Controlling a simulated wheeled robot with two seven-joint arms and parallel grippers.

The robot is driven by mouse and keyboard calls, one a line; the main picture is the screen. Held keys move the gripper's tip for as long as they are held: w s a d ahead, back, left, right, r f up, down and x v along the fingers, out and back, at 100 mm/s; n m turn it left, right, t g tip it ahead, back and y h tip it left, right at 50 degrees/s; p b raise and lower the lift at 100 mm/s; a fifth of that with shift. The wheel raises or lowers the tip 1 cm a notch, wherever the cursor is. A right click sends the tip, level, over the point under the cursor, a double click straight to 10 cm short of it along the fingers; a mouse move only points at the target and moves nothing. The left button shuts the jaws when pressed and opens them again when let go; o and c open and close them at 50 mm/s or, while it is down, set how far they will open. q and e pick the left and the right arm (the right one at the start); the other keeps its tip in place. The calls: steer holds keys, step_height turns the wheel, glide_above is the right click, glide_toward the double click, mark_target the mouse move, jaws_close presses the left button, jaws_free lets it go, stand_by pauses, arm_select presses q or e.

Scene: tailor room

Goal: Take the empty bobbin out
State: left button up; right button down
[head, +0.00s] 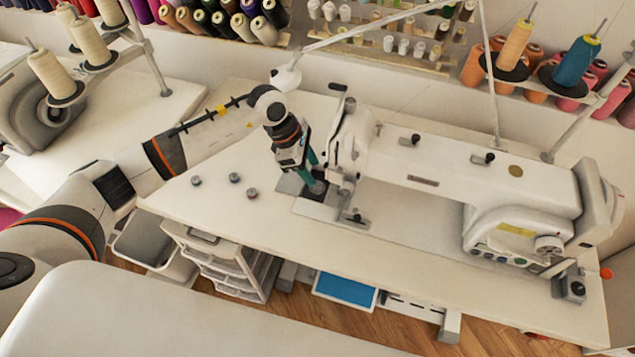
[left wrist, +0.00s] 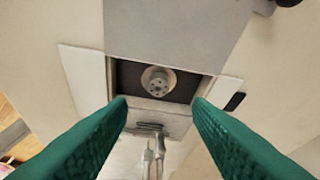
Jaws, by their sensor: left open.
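The bobbin (left wrist: 158,80) is a small round metal disc with holes around its centre. In the left wrist view it sits in a dark rectangular opening in the bed of the sewing machine (head: 430,170). My left gripper (head: 317,186) points down over the bed beside the needle end. Its two green fingers (left wrist: 160,115) are spread wide, with nothing between them, one on each side below the opening. The bobbin is hidden behind the gripper in the head view. My right gripper is not in view.
Three small grey bobbins (head: 234,178) lie on the white table (head: 235,222) left of the machine. The machine head and presser foot (head: 354,215) stand close to the right of my gripper. Thread stands and spools line the back.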

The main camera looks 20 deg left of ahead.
mark_target(317, 186)
arm_select(q)
steer(key=shift+a+p+x, duration=0.2)
steer(key=shift+x, duration=1)
steer(key=shift+a+p+x, duration=0.2)
steer(key=shift+x, duration=0.95)
steer(key=shift+s+f, duration=0.15)
jaws_close()
